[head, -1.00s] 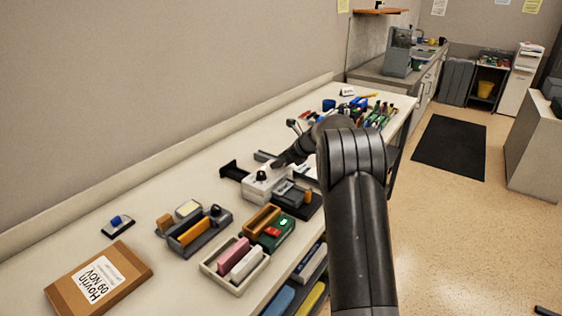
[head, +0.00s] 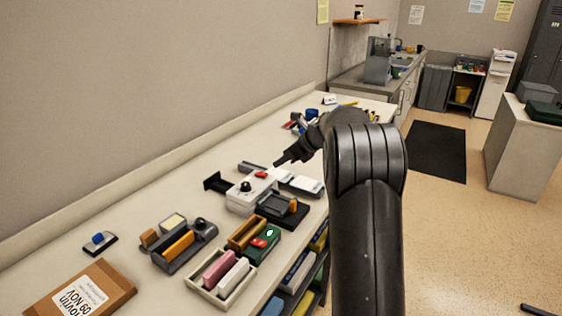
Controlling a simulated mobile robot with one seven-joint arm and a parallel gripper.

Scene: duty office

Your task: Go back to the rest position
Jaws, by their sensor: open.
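My gripper (head: 283,161) is at the end of my dark arm, which reaches forward over the long white table (head: 130,212). Its fingers point left and down, above and behind a white device (head: 249,193) with a black knob and a red part on top. Nothing shows held in the gripper. It appears apart from the device. My forearm hides part of the table and the things behind it.
On the table lie a cardboard box (head: 88,288), a grey tray (head: 184,245), a cream tray (head: 219,283) with pink and white blocks, and a green device (head: 264,243). A dark mat (head: 437,151) lies on the open floor at right.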

